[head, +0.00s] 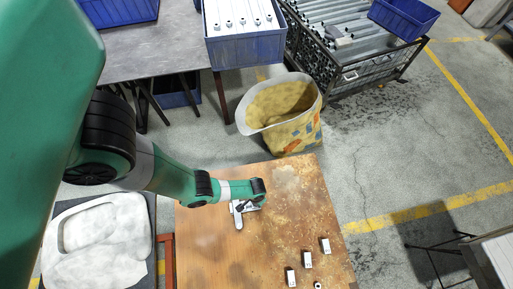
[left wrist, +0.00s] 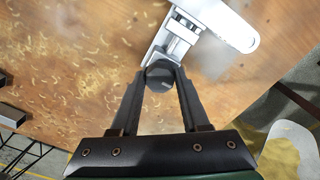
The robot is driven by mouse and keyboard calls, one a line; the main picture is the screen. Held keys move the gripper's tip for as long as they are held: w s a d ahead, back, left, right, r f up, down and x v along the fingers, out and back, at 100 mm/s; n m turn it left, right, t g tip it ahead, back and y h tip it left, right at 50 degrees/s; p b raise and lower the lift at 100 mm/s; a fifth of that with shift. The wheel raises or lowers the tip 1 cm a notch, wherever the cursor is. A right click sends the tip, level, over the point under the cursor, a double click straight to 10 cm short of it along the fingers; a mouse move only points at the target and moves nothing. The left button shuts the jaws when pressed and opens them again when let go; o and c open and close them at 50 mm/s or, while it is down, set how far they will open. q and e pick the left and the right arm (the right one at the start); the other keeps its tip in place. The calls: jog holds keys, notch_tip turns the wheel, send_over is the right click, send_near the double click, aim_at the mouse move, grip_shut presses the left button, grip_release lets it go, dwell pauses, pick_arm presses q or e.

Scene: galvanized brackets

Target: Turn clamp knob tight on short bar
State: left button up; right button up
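A silver clamp (head: 237,208) with a light flat metal bar (head: 238,220) sits on the wooden table, just below the end of my left arm. In the left wrist view the clamp's screw part (left wrist: 180,38) and the light bar with a rounded end (left wrist: 226,20) show at the top. The dark round clamp knob (left wrist: 160,73) lies between the fingertips of my left gripper (left wrist: 161,78). The fingers lean in and appear to touch the knob on both sides. In the head view the gripper (head: 247,206) largely hides the knob. My right gripper is not in view.
Several small metal pieces (head: 307,259) stand on the lower right of the wooden table (head: 205,245). A yellow bin (head: 285,125) stands behind it. Blue crates (head: 245,52) and a metal cage of bars (head: 375,70) are farther back. Shavings lie on the wood in the left wrist view.

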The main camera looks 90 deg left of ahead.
pick_arm(q)
grip_shut()
jog(key=m, duration=0.4)
jog(key=shift+m, duration=0.4)
jog(key=m, duration=0.3)
jog(key=shift+m, duration=0.4)
jog(key=m, duration=0.8)
jog(key=o, duration=0.6)
grip_release()
jog(key=shift+c, duration=0.2)
